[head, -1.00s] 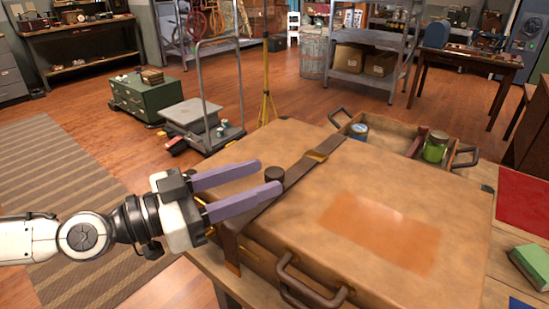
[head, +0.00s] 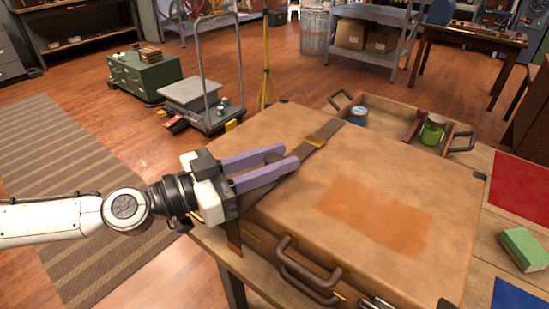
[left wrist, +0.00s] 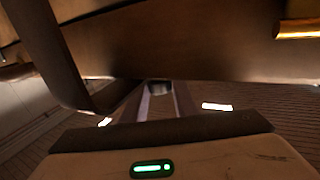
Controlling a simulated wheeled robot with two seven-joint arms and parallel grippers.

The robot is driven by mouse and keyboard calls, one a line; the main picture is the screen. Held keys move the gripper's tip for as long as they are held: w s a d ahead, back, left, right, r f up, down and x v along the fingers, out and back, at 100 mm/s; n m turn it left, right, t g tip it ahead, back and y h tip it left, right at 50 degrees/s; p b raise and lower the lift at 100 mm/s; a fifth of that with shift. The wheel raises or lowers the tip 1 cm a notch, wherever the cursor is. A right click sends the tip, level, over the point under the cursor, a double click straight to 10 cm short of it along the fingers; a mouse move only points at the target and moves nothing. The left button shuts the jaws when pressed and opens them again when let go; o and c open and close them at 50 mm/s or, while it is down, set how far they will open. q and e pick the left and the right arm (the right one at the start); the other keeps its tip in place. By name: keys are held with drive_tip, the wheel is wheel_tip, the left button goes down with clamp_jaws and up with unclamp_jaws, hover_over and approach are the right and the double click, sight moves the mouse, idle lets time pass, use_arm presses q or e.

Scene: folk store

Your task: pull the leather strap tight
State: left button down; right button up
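A brown leather strap (head: 309,145) with a brass buckle (head: 316,140) runs across the lid of a tan suitcase (head: 430,186) and hangs over its front edge. My right gripper is not in view.
The suitcase lies on a wooden table (head: 232,265); its handle (head: 306,272) sticks out in front. Behind it is an open tray (head: 395,106) with a blue-lidded jar (head: 358,115) and a green jar (head: 432,130). A green block (head: 524,249) lies at the right.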

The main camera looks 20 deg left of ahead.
use_arm(q)
drive_tip(key=shift+w+d+r+p, duration=0.15)
drive_tip(key=shift+w+r+p, duration=0.1)
drive_tip(key=shift+w+p, duration=0.3)
drive_tip(key=shift+w+d+r+p, duration=0.2)
drive_tip(key=shift+w+p, duration=0.15)
drive_tip(key=shift+p, duration=0.35)
drive_tip(key=shift+w+d+f+p, duration=0.15)
drive_tip(key=shift+w+p, duration=0.2)
drive_tip(key=shift+w, duration=0.1)
drive_tip(key=shift+w+d+f+p, duration=0.1)
drive_tip(key=shift+w+p, duration=0.2)
drive_tip(key=shift+w, duration=0.15)
drive_tip(key=shift+f, duration=0.1)
drive_tip(key=c, duration=1.6)
unclamp_jaws()
drive_tip(key=shift+o, duration=1)
drive_tip(key=shift+w+f, duration=0.1)
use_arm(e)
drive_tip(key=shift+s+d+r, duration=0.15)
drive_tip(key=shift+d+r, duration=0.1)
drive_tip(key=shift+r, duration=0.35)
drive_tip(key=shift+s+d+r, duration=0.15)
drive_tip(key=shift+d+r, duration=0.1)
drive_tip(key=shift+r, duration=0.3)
